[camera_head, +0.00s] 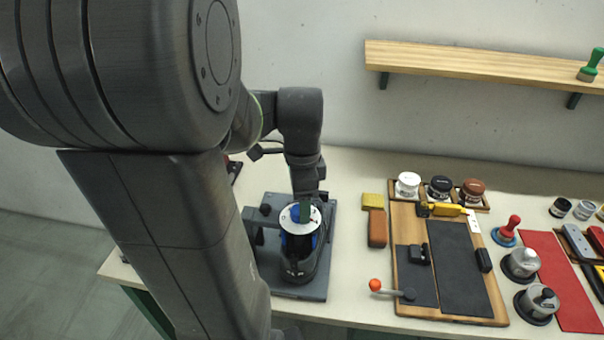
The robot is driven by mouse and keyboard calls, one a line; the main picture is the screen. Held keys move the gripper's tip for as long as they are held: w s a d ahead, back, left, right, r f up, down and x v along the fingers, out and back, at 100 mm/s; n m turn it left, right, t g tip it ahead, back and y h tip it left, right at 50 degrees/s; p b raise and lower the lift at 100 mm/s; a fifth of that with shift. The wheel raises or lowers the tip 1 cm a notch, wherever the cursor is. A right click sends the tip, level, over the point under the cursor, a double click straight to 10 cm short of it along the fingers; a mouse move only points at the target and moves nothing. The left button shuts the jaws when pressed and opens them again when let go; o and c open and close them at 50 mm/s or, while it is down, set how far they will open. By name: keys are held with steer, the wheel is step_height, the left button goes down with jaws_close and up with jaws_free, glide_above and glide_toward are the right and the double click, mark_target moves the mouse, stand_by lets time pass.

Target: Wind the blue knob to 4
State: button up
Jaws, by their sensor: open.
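The blue knob (296,214) shows in part on a white round dial (290,226). The dial tops a dark shoe-like body (297,268) standing on a grey base plate (322,240). My gripper (306,204) points down right over the knob, with its jaws open. The wrist and fingers hide much of the knob and the far side of the dial. Whether the fingers touch the knob cannot be told. The dial's numbers and the knob's pointer are too small or covered to read.
Right of the base are a brush (376,227) and a wooden board (455,318) with dark pads and an orange-tipped lever (376,285). Jars (408,185) stand behind it. Metal pots (522,262) and a red mat (548,255) lie farther right. A shelf (470,65) hangs above.

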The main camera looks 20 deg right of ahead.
step_height(320, 180, up, 12)
steer(key=shift+r, duration=0.15)
stand_by(0.4)
step_height(320, 180, down, 14)
steer(key=shift+r, duration=0.1)
stand_by(0.4)
stand_by(0.3)
